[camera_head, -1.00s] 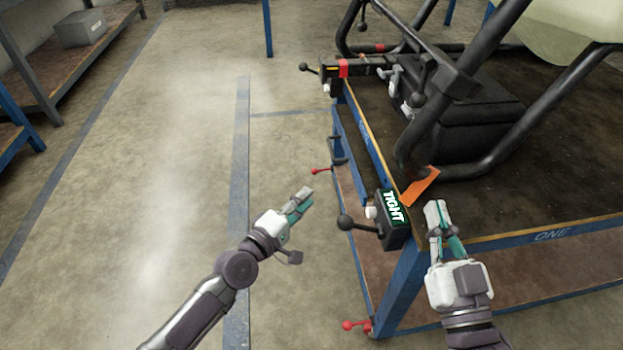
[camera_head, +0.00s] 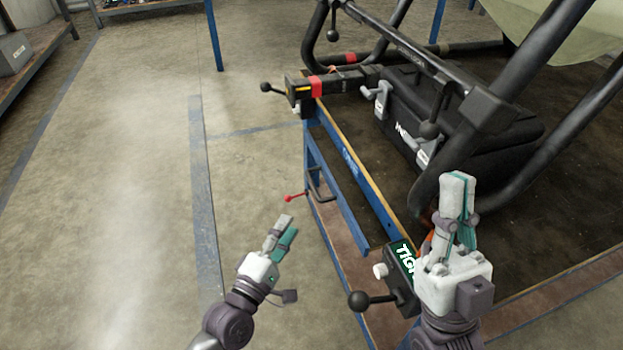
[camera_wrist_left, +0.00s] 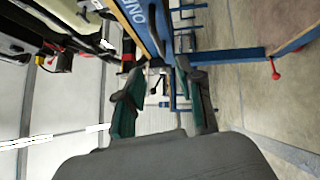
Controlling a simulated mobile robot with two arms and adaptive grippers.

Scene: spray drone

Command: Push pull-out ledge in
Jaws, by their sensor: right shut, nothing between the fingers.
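The pull-out ledge (camera_head: 340,200) is a narrow blue bar along the left side of the work table (camera_head: 372,180). A gap shows between it and the table edge, so it stands out from the side. A black handle (camera_head: 320,190) is by it. My left gripper (camera_head: 283,229) is open and empty, left of the ledge and apart from it in the head view. Its spread fingers also show in the left wrist view (camera_wrist_left: 157,82), with blue table parts beyond. My right gripper (camera_head: 459,190) is shut and empty over the table's near corner, partly hiding the TIGHT clamp (camera_head: 404,262).
A black clamp with red tape (camera_head: 315,86) and a ball knob sits at the far table corner. A red knob (camera_head: 288,198) sticks out left of the ledge. The black drone frame (camera_head: 480,110) stands on the table. The floor (camera_head: 120,200) to the left is clear.

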